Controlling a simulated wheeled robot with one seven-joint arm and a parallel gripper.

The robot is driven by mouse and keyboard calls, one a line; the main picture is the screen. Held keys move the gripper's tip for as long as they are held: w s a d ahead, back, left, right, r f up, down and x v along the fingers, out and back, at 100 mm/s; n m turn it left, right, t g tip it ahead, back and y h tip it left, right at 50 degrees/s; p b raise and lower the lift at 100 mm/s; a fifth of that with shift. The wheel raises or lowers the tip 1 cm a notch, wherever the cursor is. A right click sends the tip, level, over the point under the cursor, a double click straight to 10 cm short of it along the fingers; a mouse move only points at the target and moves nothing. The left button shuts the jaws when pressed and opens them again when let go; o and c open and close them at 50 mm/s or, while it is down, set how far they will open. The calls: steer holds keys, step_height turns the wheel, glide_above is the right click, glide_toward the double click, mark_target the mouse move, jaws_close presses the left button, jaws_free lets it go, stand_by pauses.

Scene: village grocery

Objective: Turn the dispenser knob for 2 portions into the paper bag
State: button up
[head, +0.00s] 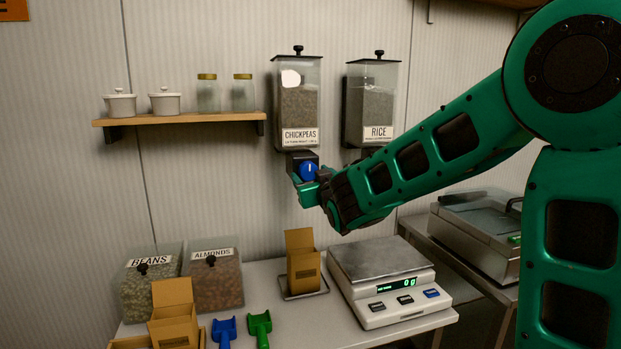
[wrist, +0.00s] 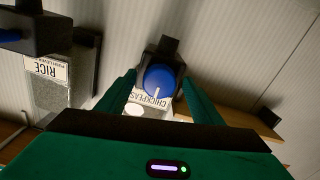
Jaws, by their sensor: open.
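The chickpeas dispenser (head: 298,103) hangs on the wall with a blue knob (head: 308,171) at its base. My gripper (head: 306,187) is at this knob. In the wrist view the blue knob (wrist: 159,82) with a white line lies between the two open fingers (wrist: 158,90), and gaps show on both sides; I cannot tell if either finger touches it. A brown paper bag (head: 303,262) stands open on a small metal tray (head: 303,293) below the chickpeas dispenser. Its inside is hidden.
The rice dispenser (head: 371,103) hangs to the right, partly behind my arm. A scale (head: 380,275) reading zeros stands right of the bag. Bins of beans (head: 148,290) and almonds (head: 214,283), another brown bag (head: 174,318), and blue and green scoops (head: 260,328) stand left. A shelf (head: 180,119) holds jars.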

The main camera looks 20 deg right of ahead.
steer(key=shift+w, duration=0.55)
steer(key=c, duration=1.1)
steer(key=shift+o, duration=0.2)
steer(key=shift+d, duration=0.2)
steer(key=shift+a, duration=0.1)
steer(key=shift+m, duration=0.3)
